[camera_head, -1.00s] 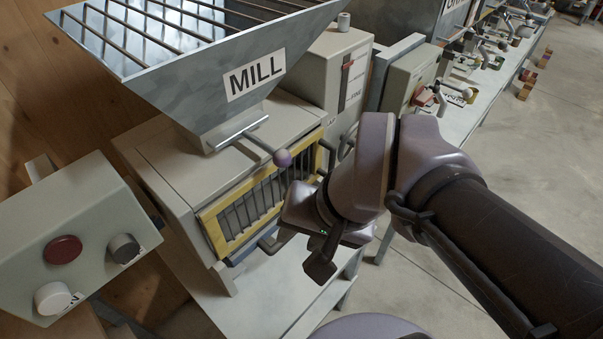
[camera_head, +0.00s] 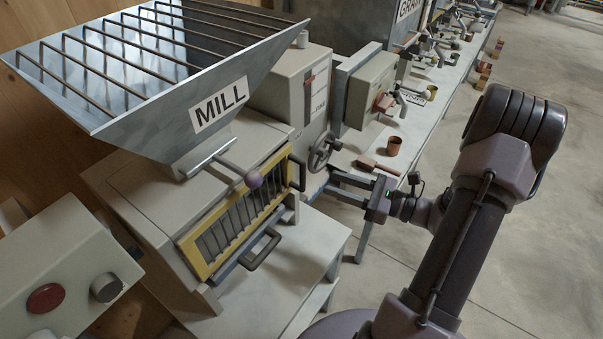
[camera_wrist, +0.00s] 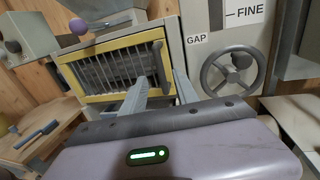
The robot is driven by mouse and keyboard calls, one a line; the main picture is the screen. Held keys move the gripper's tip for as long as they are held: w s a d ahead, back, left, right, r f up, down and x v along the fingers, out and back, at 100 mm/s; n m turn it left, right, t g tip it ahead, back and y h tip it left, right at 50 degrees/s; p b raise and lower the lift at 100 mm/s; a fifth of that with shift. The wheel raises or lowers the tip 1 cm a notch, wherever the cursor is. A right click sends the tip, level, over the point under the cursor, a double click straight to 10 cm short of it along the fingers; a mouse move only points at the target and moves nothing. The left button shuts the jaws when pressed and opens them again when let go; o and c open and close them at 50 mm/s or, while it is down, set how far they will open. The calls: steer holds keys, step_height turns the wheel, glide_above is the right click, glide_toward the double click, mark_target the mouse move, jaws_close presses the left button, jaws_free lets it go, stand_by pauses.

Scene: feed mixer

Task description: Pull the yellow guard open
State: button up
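The yellow guard (camera_head: 192,262) is a yellow frame around dark vertical bars on the front of the mill, below the hopper; it looks shut against the mill face. A dark handle (camera_head: 298,172) stands at its right edge. The guard also shows in the wrist view (camera_wrist: 95,48), upper left. My gripper (camera_head: 328,181) is to the right of the guard, fingers pointing at the mill near the handle. Its two fingers (camera_wrist: 164,72) are apart, with nothing clearly held. In the wrist view they overlap the guard's right end; I cannot tell if they touch the handle.
A handwheel (camera_head: 325,150) is just right of the guard, also in the wrist view (camera_wrist: 233,72). A lower handle (camera_head: 262,250) juts out below the guard. A purple-knobbed lever (camera_head: 253,178) sticks out above it. A brown cup (camera_head: 394,146) stands on the bench.

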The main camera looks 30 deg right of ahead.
mark_target(303, 188)
steer(key=b+x, duration=0.1)
steer(key=x, duration=0.8)
steer(key=shift+w+a, duration=0.2)
jaws_close()
stand_by(0.9)
